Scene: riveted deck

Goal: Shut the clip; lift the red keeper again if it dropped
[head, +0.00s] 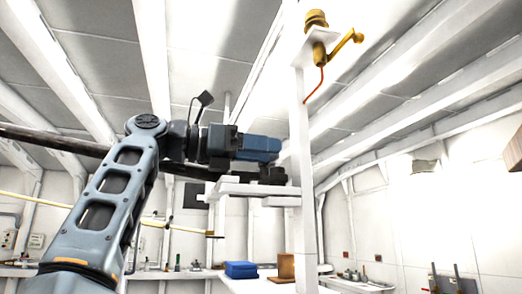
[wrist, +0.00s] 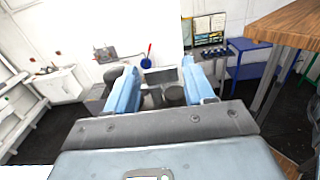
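A brass-coloured fitting (head: 319,52) with a bent yellow lever (head: 347,45) is mounted at the top of a white post (head: 300,140) in the head view. The lever sticks out to the right and upward. A thin red curved piece (head: 314,87) hangs below the fitting; I cannot tell whether it is the keeper, or whether the fitting is the clip. My gripper (head: 280,157) is well below the fitting, by the post. In the wrist view its blue fingers (wrist: 160,68) stand apart, with no held object clear between them.
White ledges (head: 258,189) project from the post just below my gripper. A workbench with a blue case (head: 241,269) and a brown block (head: 286,265) stands lower down. In the wrist view a wooden tabletop (wrist: 292,28) is close at the right. Ceiling beams run overhead.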

